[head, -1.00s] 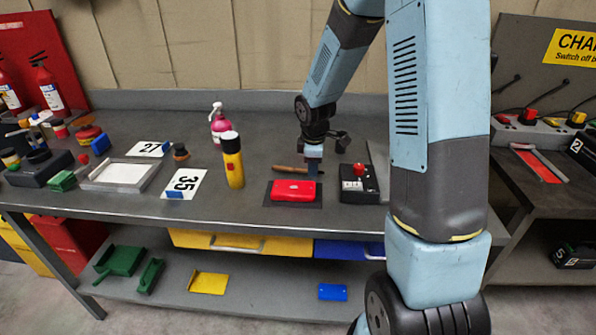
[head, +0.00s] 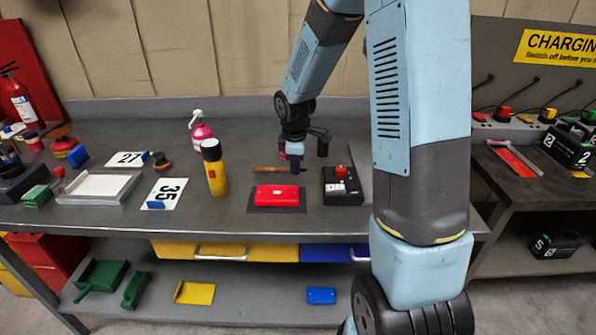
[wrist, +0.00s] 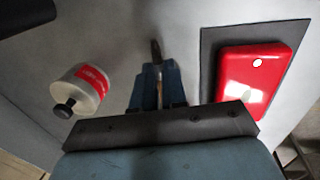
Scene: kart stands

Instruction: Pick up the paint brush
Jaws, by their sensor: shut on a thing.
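The paint brush (head: 267,169) shows as a thin brown strip just behind the red case (head: 276,195) in the head view. In the wrist view my blue fingers (wrist: 158,88) are closed around the brush, whose dark end (wrist: 156,51) sticks out past the fingertips. A pale part of it shows between the fingers. I cannot tell whether the brush touches the bench.
The red case lies on a dark mat in front of my gripper. A black box with a red knob (head: 342,187) is to the right. Bare bench lies between the bottles and the case.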

